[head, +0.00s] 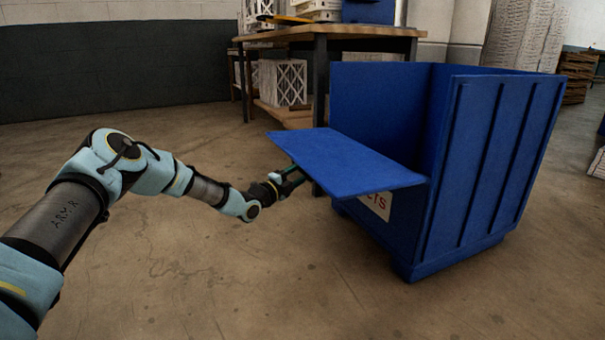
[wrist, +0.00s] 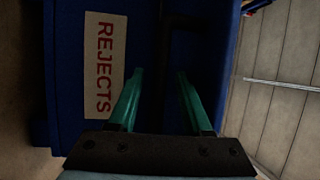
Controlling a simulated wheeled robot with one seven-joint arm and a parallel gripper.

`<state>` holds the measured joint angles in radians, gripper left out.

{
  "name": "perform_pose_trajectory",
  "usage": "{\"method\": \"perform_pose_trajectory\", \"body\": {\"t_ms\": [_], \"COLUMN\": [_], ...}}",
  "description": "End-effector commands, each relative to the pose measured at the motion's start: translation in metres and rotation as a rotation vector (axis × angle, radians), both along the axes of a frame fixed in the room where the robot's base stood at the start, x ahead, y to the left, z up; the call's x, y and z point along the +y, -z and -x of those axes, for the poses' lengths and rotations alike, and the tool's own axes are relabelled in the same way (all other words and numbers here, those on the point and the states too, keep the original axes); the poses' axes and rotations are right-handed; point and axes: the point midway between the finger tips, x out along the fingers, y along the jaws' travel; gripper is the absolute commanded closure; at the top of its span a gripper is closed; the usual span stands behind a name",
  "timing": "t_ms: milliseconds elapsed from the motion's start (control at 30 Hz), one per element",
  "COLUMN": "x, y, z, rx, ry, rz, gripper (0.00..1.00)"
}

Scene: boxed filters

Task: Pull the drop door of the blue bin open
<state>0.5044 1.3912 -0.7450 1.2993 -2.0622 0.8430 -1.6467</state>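The blue bin (head: 490,165) stands at the right on the floor. Its drop door (head: 345,160) is swung down and sticks out about level from the front, above the white label. My gripper (head: 290,178) is at the outer left part of the door, at or just under its edge. In the wrist view, my gripper's two green fingers (wrist: 160,100) stand apart. A dark bar, perhaps the door's handle, shows between and beyond them; contact cannot be made out. The bin's REJECTS label (wrist: 103,62) is left of the fingers.
A wooden-topped table (head: 330,32) with boxed filters (head: 283,82) on its lower shelf stands close behind the bin. Stacked brown material (head: 578,75) is at the far right. The floor in front of the bin and around my arm is clear.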

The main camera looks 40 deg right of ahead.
Motion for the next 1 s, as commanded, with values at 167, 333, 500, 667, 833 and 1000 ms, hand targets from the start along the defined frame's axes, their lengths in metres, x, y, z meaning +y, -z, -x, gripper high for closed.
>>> {"method": "perform_pose_trajectory", "body": {"t_ms": [167,333,500,667,833,1000], "x": [0.0003,0.0004,0.0005,0.0004,0.0005,0.0006], "y": [0.0001,0.0003,0.0004,0.0005,0.0006,0.0007], "z": [-0.0001,-0.0001,-0.0001,-0.0001,-0.0002,-0.0001], "rx": [0.0,0.0,0.0,0.0,0.0,0.0], "ry": [0.0,0.0,0.0,0.0,0.0,0.0], "rz": [0.0,0.0,0.0,0.0,0.0,-0.001], "gripper": [0.71,0.9,1.0,1.0,1.0,1.0]}}
